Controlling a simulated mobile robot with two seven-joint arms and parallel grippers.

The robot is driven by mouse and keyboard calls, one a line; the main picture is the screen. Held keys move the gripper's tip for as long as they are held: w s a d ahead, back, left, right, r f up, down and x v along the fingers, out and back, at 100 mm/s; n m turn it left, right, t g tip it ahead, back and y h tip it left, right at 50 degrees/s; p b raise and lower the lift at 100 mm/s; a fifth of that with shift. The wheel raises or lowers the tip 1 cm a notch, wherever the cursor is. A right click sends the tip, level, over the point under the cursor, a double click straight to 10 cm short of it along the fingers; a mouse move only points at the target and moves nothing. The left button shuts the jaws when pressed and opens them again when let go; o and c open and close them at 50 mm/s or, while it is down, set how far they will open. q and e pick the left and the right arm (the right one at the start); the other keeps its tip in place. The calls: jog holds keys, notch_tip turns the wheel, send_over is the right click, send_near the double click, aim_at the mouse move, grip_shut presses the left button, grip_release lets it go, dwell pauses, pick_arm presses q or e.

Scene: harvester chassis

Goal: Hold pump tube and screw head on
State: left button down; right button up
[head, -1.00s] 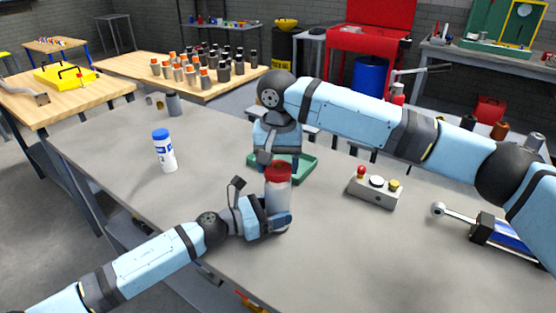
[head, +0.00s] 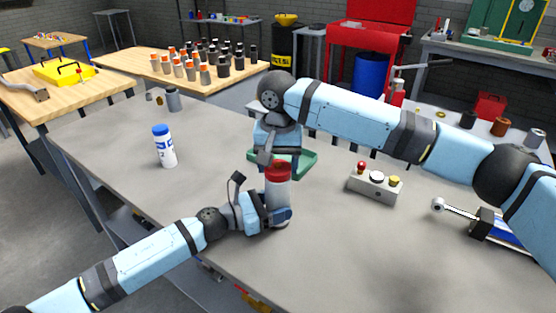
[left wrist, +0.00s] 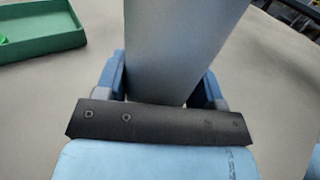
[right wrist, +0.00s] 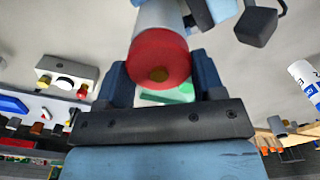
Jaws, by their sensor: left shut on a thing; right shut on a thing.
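The pump tube (head: 277,196) is a grey cylinder standing upright on the table, also large in the left wrist view (left wrist: 180,45). My left gripper (head: 279,216) is shut around its lower part. The red pump head (head: 278,170) sits on the tube's top end. In the right wrist view the red head (right wrist: 158,60) shows its round face with a brownish centre, between the fingers of my right gripper (right wrist: 160,85). My right gripper is shut on the head from above. Whether the head is fully seated on the tube cannot be told.
A green tray (head: 300,163) lies just behind the tube. A white-and-blue bottle (head: 164,147) stands to the left. A button box (head: 374,184) and a blue cylinder with a rod (head: 490,228) lie to the right. The front of the grey table is clear.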

jog(key=m, duration=0.4)
jog(key=shift+s, duration=0.1)
jog(key=m, duration=0.4)
jog(key=shift+d+m, duration=0.1)
jog(key=shift+m, duration=0.2)
jog(key=m, duration=0.5)
jog(key=shift+s, duration=0.15)
jog(key=m, duration=0.6)
jog(key=shift+d, duration=0.1)
jog(key=o, duration=1)
jog(key=shift+r, duration=2.25)
